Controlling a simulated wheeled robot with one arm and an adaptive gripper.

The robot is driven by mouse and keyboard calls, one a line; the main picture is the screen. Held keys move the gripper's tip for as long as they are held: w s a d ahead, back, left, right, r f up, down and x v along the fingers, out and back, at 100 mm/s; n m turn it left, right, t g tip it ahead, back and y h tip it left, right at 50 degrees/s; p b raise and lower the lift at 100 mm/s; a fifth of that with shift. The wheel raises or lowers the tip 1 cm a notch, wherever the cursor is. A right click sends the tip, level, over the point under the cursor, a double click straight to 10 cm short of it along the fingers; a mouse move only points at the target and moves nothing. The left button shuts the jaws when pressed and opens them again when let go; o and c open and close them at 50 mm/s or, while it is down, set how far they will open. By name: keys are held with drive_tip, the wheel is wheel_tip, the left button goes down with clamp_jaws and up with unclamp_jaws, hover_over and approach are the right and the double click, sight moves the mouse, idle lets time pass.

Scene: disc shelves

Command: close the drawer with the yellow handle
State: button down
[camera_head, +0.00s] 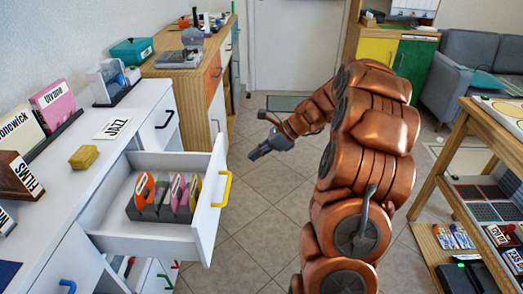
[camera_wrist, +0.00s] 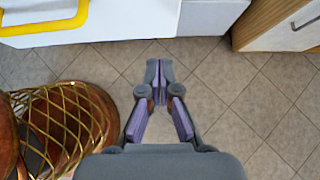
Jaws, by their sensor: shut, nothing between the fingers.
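The drawer with the yellow handle (camera_head: 222,188) is pulled out of the white cabinet (camera_head: 75,200) on the left in the head view. Its white front (camera_head: 208,200) faces the aisle. Inside stands a dark rack (camera_head: 145,213) with several colourful discs or sleeves. The yellow handle also shows at the upper left of the wrist view (camera_wrist: 72,27). My gripper (camera_head: 258,153) is shut and empty, above the floor, to the right of and beyond the drawer front. Its closed fingertips show in the wrist view (camera_wrist: 159,70), apart from the handle.
A yellow box (camera_head: 84,157) and a JAZZ sign (camera_head: 112,128) sit on the cabinet top. A wooden cabinet (camera_head: 188,78) stands beyond it. A wooden shelf unit (camera_head: 455,130) with discs is at the right. The tiled floor (camera_head: 262,205) between is clear.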

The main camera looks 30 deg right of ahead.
sight(225, 166)
drive_tip(key=w+a+f, duration=0.2)
drive_tip(key=a, duration=0.1)
drive_tip(key=w+a+f, duration=0.1)
drive_tip(key=w+a, duration=0.1)
drive_tip(key=shift+a+f+b, duration=0.15)
drive_tip(key=shift+a+b, duration=0.05)
drive_tip(key=shift+b, duration=0.2)
drive_tip(key=shift+w+a, duration=0.25)
drive_tip(key=shift+a, duration=0.15)
